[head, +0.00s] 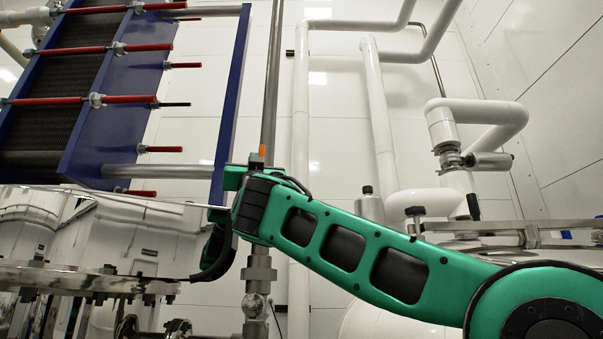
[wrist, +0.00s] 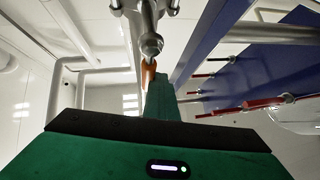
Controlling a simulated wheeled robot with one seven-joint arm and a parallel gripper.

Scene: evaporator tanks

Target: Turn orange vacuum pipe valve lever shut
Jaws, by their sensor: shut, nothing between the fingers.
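The orange valve lever (head: 262,151) shows in the head view as a small upright piece against the thin vertical steel pipe (head: 271,90), just above my green arm. Its lower part is hidden behind my arm. In the wrist view the orange lever (wrist: 148,73) hangs below a metal valve fitting (wrist: 151,45). My gripper (wrist: 159,80) is shut and empty, with its green fingers just right of the lever. They look very close to it or touching; I cannot tell which. In the head view the fingertips are not clear.
A blue-framed plate exchanger (head: 115,125) with red rods stands at the left, its blue bar close to my wrist. Shiny steel tanks (head: 140,240) are below it. White pipes (head: 378,110) run along the back wall. A lower valve (head: 254,305) sits on the same pipe.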

